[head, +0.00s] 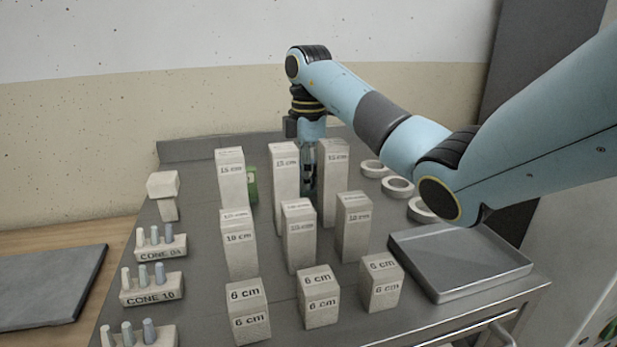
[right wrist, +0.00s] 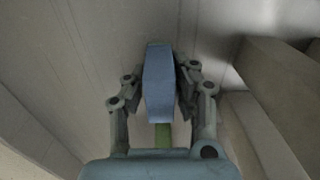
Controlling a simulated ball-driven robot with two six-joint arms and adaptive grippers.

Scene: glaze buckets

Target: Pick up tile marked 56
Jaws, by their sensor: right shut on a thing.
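A blue tile (right wrist: 158,85) is between the fingers of my right gripper (right wrist: 160,90) in the right wrist view, and the gripper is shut on it. No number can be read on the face I see. In the head view my right gripper (head: 308,172) points down between two tall 15 cm posts, and its lower end is partly hidden by them. A green thing (head: 250,184) shows behind the left 15 cm post. A green piece (right wrist: 163,136) also shows beyond the blue tile in the right wrist view. My left gripper is not in view.
Posts marked 15 cm (head: 231,190), 10 cm (head: 239,250) and 6 cm (head: 319,303) stand in rows on the grey table. White rings (head: 397,187) and a grey tray (head: 460,262) are at the right. Cone holders (head: 152,294) line the left edge.

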